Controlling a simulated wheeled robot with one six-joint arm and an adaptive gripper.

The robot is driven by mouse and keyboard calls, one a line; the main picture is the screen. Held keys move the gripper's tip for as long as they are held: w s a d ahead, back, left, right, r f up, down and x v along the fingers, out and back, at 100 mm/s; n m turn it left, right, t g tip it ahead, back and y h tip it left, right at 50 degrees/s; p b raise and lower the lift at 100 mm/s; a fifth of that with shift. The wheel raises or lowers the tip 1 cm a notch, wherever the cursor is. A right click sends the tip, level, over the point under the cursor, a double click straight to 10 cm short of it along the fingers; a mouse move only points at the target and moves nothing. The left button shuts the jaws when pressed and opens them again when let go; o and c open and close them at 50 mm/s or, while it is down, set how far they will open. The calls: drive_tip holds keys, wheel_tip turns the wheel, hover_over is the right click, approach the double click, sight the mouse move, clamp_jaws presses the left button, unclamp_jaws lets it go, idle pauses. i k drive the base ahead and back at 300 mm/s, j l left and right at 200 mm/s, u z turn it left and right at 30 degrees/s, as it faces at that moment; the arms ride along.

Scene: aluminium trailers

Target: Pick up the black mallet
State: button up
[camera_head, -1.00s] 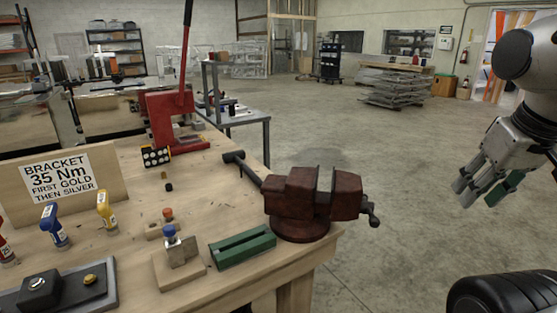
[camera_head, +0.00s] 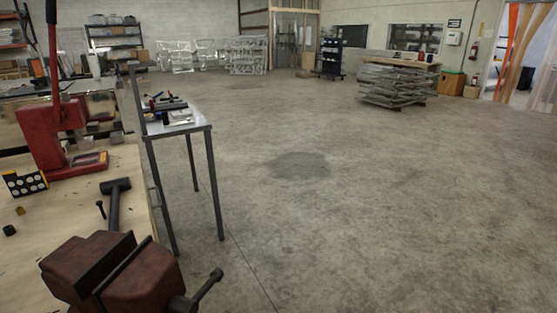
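The black mallet (camera_head: 115,196) lies on the wooden workbench (camera_head: 70,213), near its right edge. Its dark head points away and its handle runs toward me, the near end hidden behind the red-brown vise. My gripper is not in view.
The red-brown vise (camera_head: 125,275) stands at the bench's near corner, its handle jutting right. A red press (camera_head: 55,140) stands behind the mallet. A grey metal table (camera_head: 182,130) with tools stands beyond the bench. The concrete floor to the right is clear.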

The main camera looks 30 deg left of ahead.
sight(113, 187)
drive_tip(key=i+l, duration=0.15)
drive_tip(key=i, duration=0.25)
drive_tip(key=i+l, duration=0.2)
drive_tip(key=i, duration=0.15)
drive_tip(key=i+u, duration=0.35)
drive_tip(key=u, duration=0.15)
drive_tip(key=i+u, duration=0.45)
drive_tip(key=i+j+u, duration=0.1)
drive_tip(key=i+u, duration=0.15)
drive_tip(key=u, duration=0.2)
drive_tip(key=i+u, duration=0.25)
drive_tip(key=u, duration=0.25)
drive_tip(key=i+u, duration=0.25)
drive_tip(key=u, duration=0.2)
drive_tip(key=i+l+u, duration=0.2)
drive_tip(key=u, duration=0.25)
drive_tip(key=i+l+u, duration=0.25)
drive_tip(key=u, duration=0.2)
drive_tip(key=i+l+u, duration=0.25)
drive_tip(key=u, duration=0.15)
drive_tip(key=i+l+u, duration=0.25)
drive_tip(key=u, duration=0.2)
drive_tip(key=i+l+u, duration=0.2)
drive_tip(key=l+u, duration=0.2)
